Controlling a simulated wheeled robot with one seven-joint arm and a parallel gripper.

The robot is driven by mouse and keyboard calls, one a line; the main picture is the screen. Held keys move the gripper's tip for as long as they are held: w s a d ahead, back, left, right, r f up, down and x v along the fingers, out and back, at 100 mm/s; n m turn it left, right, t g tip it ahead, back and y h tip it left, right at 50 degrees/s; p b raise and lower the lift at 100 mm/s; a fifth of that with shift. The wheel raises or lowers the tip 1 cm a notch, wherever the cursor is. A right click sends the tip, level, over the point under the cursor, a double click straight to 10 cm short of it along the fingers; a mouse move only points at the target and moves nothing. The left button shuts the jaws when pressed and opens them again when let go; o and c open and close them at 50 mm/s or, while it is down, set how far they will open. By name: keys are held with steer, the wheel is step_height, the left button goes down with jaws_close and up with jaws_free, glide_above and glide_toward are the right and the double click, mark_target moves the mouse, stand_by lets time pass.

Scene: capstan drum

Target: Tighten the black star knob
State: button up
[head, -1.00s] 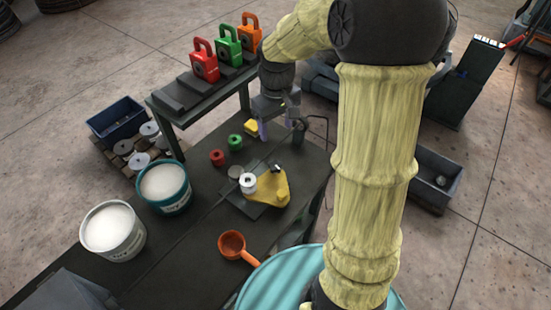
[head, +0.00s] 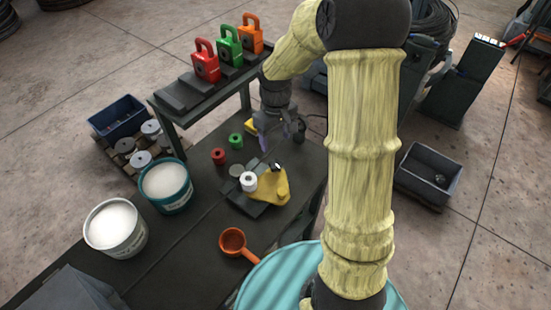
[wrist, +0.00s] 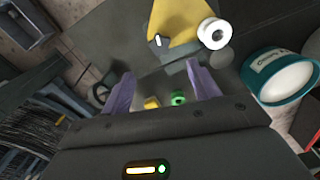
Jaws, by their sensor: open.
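A small dark part (head: 277,167), seemingly the black star knob, shows at the far edge of a yellow bracket (head: 272,186); its star shape is too small to make out. In the wrist view a small dark-and-white part (wrist: 157,41) stands on the yellow bracket (wrist: 180,25). A white spool (head: 249,181) is at the bracket's left; it also shows in the wrist view (wrist: 214,33). My gripper (head: 281,143) is open and empty above the bench, just beyond the bracket and apart from the knob. Its purple fingers frame bare space in the wrist view (wrist: 160,69).
Red (head: 218,156) and green (head: 236,140) spools stand left of my gripper. A grey disc (head: 236,170) lies by the white spool. White-filled buckets (head: 166,186) and an orange ladle (head: 232,240) stand on the bench (head: 185,245). Padlocks stand on a raised shelf (head: 185,97).

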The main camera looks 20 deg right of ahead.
mark_target(276, 164)
step_height(276, 164, down, 11)
steer(key=shift+w+p, duration=0.1)
steer(key=shift+p, duration=0.8)
steer(key=c, duration=1)
